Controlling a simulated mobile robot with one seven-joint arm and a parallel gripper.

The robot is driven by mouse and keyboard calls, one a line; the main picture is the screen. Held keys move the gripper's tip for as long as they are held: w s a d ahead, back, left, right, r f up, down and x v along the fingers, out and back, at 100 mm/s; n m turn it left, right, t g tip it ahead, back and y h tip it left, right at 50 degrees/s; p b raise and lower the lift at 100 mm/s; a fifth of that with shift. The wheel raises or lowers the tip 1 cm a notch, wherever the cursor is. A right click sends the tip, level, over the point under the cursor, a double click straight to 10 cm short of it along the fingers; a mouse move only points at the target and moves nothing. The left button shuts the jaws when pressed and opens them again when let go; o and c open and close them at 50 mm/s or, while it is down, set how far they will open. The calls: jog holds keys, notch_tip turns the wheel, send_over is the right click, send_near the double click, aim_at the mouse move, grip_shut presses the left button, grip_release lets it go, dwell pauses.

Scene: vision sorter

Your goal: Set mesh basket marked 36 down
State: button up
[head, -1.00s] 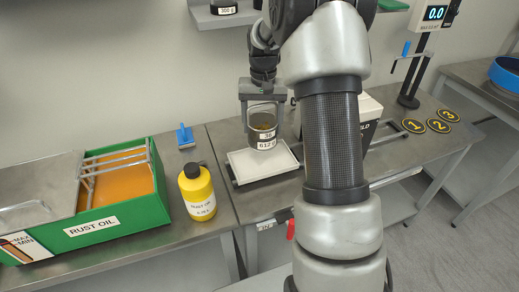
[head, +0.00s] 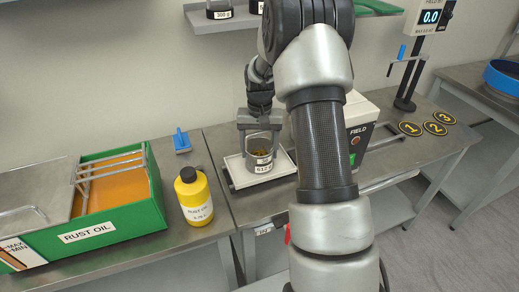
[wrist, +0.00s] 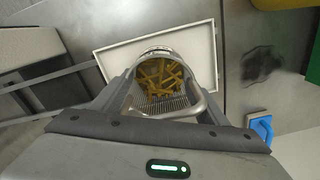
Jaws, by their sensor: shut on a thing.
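The mesh basket (head: 260,151) is a small clear-grey cup with white labels on its front and brownish-yellow pieces inside. My gripper (head: 259,136) is shut on it from above, one finger on each side. The basket is upright over the shallow white tray (head: 284,174); its base looks at or very near the tray floor, but I cannot tell whether it touches. In the wrist view the basket (wrist: 160,52) shows between my fingers, with its pieces and wire handle, inside the outline of the white tray (wrist: 200,35). Fingers partly hide its sides.
A yellow rust oil bottle (head: 194,197) and a green rust oil tank (head: 150,212) stand to the left. A blue-handled tool (head: 182,142) lies behind the bottle. A white box marked FIELD (head: 357,125) is at the right. A shelf (head: 235,22) hangs above.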

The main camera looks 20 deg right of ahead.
jog(key=o, duration=1.6)
jog(key=shift+c, duration=0.2)
